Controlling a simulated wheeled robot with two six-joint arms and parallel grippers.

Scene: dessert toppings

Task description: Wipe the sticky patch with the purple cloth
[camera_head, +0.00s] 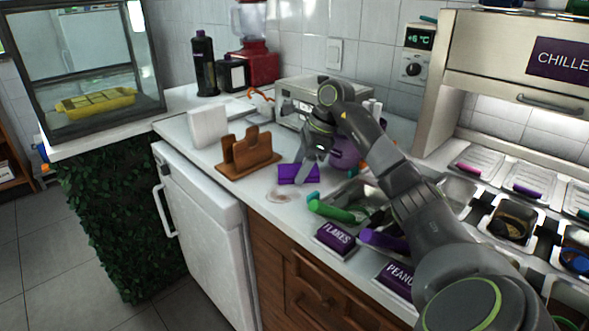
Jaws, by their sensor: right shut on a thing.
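The purple cloth (291,173) is a folded piece at the counter, in the middle of the head view. My right gripper (305,172) is shut on the cloth at its right side. The arm reaches in from the lower right. The sticky patch (281,195) is a pale, faintly brownish round smear on the white counter, just in front of the cloth, near the counter's front edge. The cloth appears just behind the patch; I cannot tell whether it touches the counter. My left gripper is not in view.
A wooden holder (248,155) and a white block (208,127) stand left of the cloth. A green-handled scoop (331,210) and a FLAKES label block (335,241) are right of the patch. Topping pans (512,220) lie further right.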

